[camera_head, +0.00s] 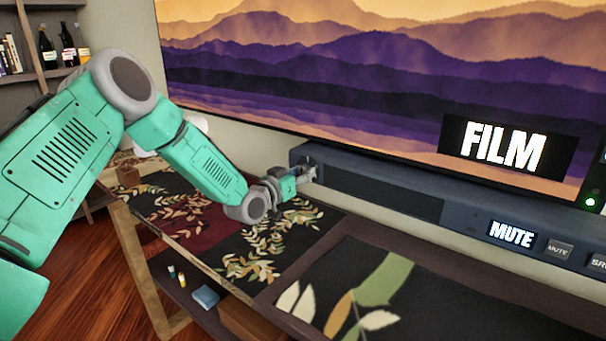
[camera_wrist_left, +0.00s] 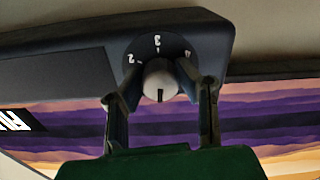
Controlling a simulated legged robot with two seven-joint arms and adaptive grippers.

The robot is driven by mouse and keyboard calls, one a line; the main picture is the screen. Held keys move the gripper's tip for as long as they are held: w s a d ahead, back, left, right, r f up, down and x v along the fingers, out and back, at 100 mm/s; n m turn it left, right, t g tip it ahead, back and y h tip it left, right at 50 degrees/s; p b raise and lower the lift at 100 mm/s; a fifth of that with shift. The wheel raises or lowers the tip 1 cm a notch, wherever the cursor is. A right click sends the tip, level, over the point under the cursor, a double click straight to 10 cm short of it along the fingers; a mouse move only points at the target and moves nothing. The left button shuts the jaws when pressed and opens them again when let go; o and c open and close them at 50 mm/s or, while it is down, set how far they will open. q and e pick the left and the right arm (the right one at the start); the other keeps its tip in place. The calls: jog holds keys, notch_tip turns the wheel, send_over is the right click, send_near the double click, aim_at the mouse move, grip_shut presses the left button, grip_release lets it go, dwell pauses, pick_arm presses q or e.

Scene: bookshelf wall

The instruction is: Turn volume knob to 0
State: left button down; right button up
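The volume knob (camera_wrist_left: 160,82) is a small grey-white cylinder with a dark mark, on the end of the dark soundbar (camera_wrist_left: 55,85). The numbers 2, 3 and a partly covered 4 show around it. In this view the mark is on the knob's lower side, away from the 3. My left gripper (camera_wrist_left: 160,92) is open, with one finger on each side of the knob and small gaps seeming to show. In the head view my left gripper (camera_head: 304,176) is at the left end of the soundbar (camera_head: 385,197); the knob is hidden there. My right gripper is not in view.
A large TV (camera_head: 330,75) stands behind the soundbar, with a FILM label on it. A lit MUTE display (camera_head: 511,234) and buttons sit on the soundbar's front. Leaf-patterned cloths (camera_head: 372,290) cover the table below. Bottles (camera_head: 67,45) stand on a shelf at the upper left.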

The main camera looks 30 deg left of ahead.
pick_arm(q)
jog(key=shift+a+n, duration=0.1)
jog(key=shift+n, duration=0.6)
jog(key=c, duration=1.2)
grip_release()
jog(key=shift+f, duration=0.1)
jog(key=shift+s, duration=0.1)
jog(key=shift+s, duration=0.3)
jog(key=s+a, duration=0.1)
jog(key=s, duration=1)
